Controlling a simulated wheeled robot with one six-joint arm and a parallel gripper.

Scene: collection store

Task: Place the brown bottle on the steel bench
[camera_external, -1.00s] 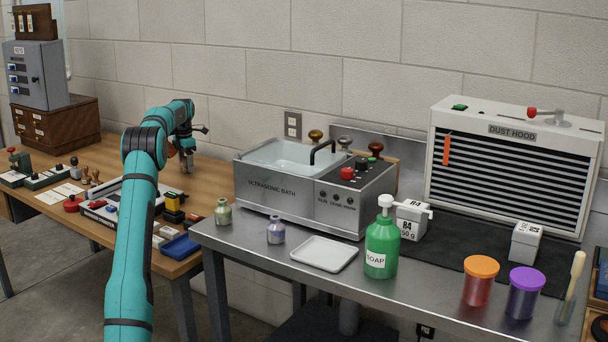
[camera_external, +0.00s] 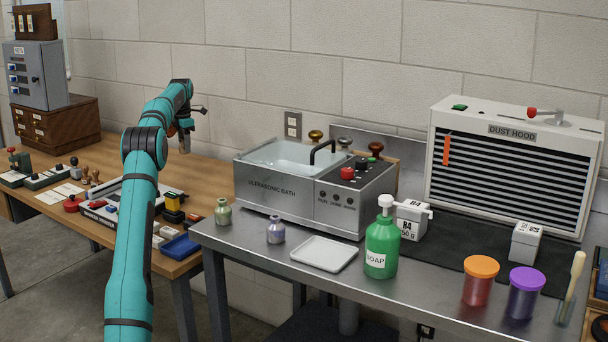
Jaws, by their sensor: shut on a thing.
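My gripper (camera_external: 185,146) is above the wooden table at the left, in front of the block wall. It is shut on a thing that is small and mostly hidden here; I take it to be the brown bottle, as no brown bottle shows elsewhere. The steel bench (camera_external: 425,297) stands to the right, apart from my gripper. It bears a green-grey jar (camera_external: 223,212), a lilac-grey jar (camera_external: 276,231), a white tray (camera_external: 324,253) and a green soap bottle (camera_external: 381,248).
The ultrasonic bath (camera_external: 290,200) takes the bench's back left. The dust hood (camera_external: 510,165) stands at the back right, with an orange-lidded jar (camera_external: 480,281) and a purple-lidded jar (camera_external: 525,293) in front. Bare steel shows around the tray and along the front edge.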

